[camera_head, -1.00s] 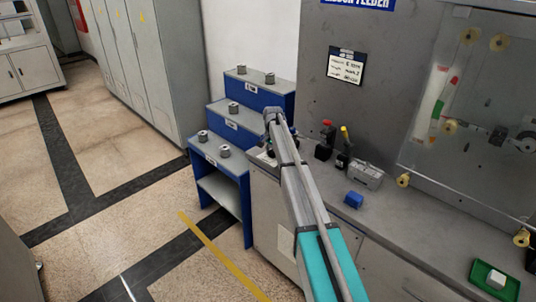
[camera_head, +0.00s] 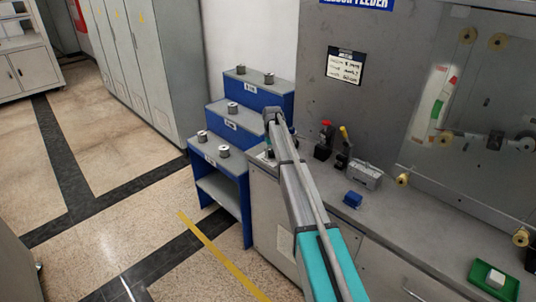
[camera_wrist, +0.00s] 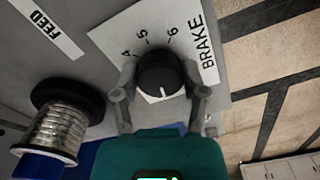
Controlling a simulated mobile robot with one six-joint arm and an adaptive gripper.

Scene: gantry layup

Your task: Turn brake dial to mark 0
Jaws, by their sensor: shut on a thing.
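The brake dial (camera_wrist: 160,74) is a round black knob on a white plate (camera_wrist: 112,36) lettered BRAKE, seen in the wrist view. Numbers 5 and 6 and part of another number show on its far side; the near part of the scale is hidden by my gripper. The dial's white pointer line faces down in the picture, toward my gripper's body. My gripper (camera_wrist: 161,82) has one finger on each side of the dial and is shut on it. In the head view the dial is hidden behind my arm.
A ribbed metal cylinder with a black collar (camera_wrist: 58,125) stands left of my gripper, near a FEED label (camera_wrist: 47,28). Blue stepped shelves (camera_head: 215,165) stand left.

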